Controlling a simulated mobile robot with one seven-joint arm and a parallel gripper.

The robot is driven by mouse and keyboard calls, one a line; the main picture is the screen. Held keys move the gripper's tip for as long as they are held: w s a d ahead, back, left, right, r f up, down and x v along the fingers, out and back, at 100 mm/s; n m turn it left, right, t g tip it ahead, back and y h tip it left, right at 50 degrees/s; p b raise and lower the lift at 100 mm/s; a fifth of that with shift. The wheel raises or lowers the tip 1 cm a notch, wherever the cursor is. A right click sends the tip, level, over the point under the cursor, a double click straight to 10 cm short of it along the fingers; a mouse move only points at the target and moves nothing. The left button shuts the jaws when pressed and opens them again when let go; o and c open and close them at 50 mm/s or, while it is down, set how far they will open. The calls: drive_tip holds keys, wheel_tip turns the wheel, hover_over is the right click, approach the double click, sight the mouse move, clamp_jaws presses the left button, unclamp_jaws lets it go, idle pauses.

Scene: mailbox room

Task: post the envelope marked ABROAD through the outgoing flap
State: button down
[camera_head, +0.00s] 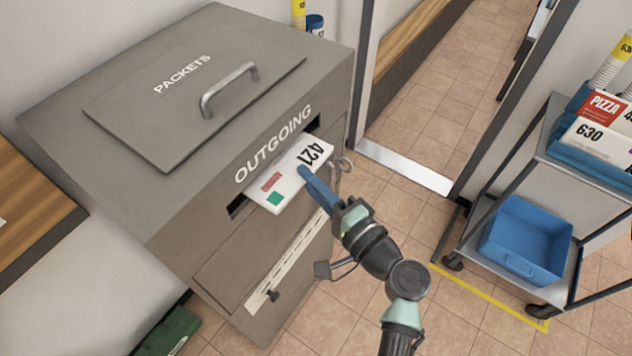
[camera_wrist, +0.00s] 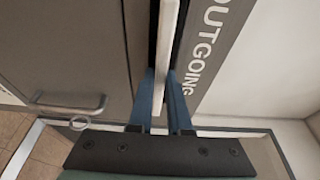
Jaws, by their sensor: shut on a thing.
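My gripper (camera_head: 306,174) is shut on a white envelope (camera_head: 287,182) in front of the grey outgoing box. The envelope bears the number 421, a red label and a green patch; I cannot read the word ABROAD on it. Its far edge is at the dark outgoing slot (camera_head: 236,206), below the word OUTGOING; how far it reaches inside is hidden. In the wrist view the envelope (camera_wrist: 166,50) shows edge-on between the two blue fingers (camera_wrist: 160,98), lined up along the dark slot.
The box top has a PACKETS lid (camera_head: 150,125) with a handle. A lower door (camera_head: 262,262) and a ring handle are close to my gripper. A trolley (camera_head: 560,150) with parcels and a blue bin (camera_head: 527,238) stands at right. Tiled floor is clear between.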

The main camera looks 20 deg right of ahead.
sight(280, 163)
drive_tip(key=shift+w+a+r+b, duration=0.1)
drive_tip(key=shift+w+a+b, duration=0.25)
drive_tip(key=shift+w+a, duration=0.8)
drive_tip(key=shift+w+a+b, duration=0.3)
drive_tip(key=shift+w+a, duration=0.55)
drive_tip(key=shift+w, duration=0.55)
drive_tip(key=c, duration=0.8)
unclamp_jaws()
drive_tip(key=shift+s+d+f, duration=0.3)
drive_tip(key=shift+s+d, duration=0.15)
drive_tip(key=shift+s, duration=0.1)
drive_tip(key=s+d, duration=0.1)
drive_tip(key=s, duration=0.1)
drive_tip(key=s+d, duration=0.3)
drive_tip(key=s, duration=0.1)
drive_tip(key=shift+d+r, duration=0.2)
drive_tip(key=shift+d, duration=0.15)
